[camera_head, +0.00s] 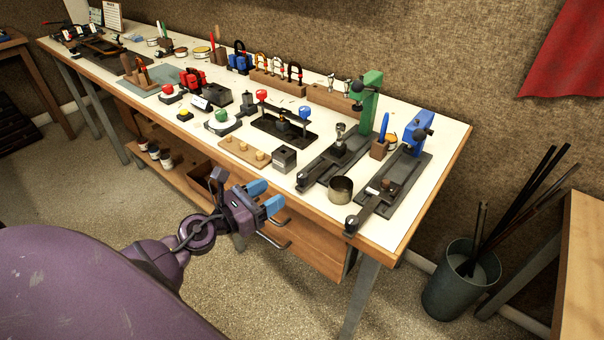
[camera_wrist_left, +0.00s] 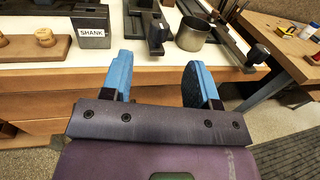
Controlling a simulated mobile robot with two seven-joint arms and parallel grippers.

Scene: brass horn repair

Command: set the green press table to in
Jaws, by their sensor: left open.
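The green press (camera_head: 372,100) stands at the right half of the bench, its upright at the back of a dark base. Its table, a dark slide (camera_head: 335,160), runs from under the upright toward the front edge, with a small metal piece on it and a knob at its front end (camera_head: 303,181). In the left wrist view the slide's front end (camera_wrist_left: 156,38) shows beyond my fingers. My left gripper (camera_head: 266,196) is open and empty, in front of the bench's front edge and apart from the press. Its blue fingers (camera_wrist_left: 160,75) show in the wrist view. My right gripper is not in view.
The similar blue press (camera_head: 418,130) stands to the right, its slide reaching the front edge. A metal cup (camera_head: 341,189) sits between the two slides. A SHANK block (camera_head: 284,159) and a wooden peg board (camera_head: 244,150) lie left. Drawer handles (camera_head: 275,236) are below my gripper.

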